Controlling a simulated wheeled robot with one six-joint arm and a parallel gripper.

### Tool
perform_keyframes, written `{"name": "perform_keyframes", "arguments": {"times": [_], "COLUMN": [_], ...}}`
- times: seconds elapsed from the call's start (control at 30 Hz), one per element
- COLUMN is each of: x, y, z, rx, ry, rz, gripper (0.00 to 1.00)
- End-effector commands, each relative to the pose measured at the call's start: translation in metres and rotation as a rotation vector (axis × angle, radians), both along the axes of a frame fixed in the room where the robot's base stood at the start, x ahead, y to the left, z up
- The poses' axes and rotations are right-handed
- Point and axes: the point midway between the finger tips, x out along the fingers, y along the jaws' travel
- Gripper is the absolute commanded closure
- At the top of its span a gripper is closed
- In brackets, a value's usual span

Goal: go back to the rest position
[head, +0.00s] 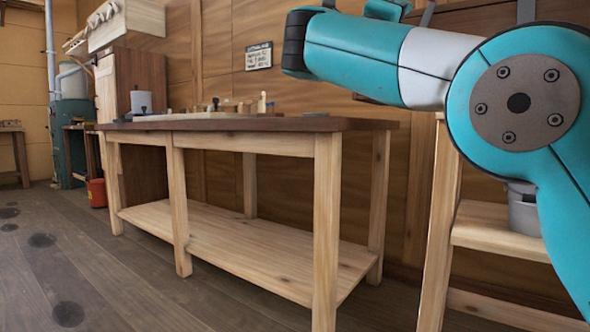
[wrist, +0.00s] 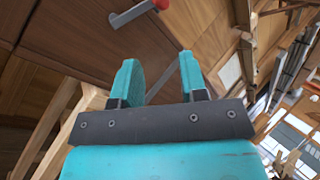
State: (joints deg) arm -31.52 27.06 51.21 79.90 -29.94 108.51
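My gripper (wrist: 158,78) shows in the wrist view with its two teal fingers apart and nothing between them. It is open and points at a wood-panelled surface. In the head view my teal and white arm fills the upper right, and the gripper itself is not visible there.
A long wooden workbench (head: 240,124) with a dark top and a bare lower shelf (head: 245,250) stands in the middle. Small items sit on its top. A second wooden stand (head: 500,235) is behind my arm at right. A red bucket (head: 97,193) is at far left. Floor (head: 90,270) at left is clear.

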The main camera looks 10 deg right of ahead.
Motion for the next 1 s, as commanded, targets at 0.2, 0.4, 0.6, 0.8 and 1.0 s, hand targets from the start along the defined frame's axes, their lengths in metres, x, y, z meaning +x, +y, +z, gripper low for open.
{"name": "perform_keyframes", "arguments": {"times": [0.2, 0.4, 0.6, 0.8, 1.0], "x": [0.04, 0.052, -0.041, -0.175, -0.303], "y": [0.008, 0.045, 0.085, 0.106, 0.111], "z": [-0.004, -0.084, -0.198, -0.271, -0.302], "rx": [-0.136, -0.544, -1.135, -1.684, -2.124], "ry": [0.376, 1.064, 1.573, 1.689, 1.499], "rz": [0.116, 0.398, 0.821, 1.285, 1.718], "gripper": [0.61, 0.61, 0.61, 0.61, 0.61]}}
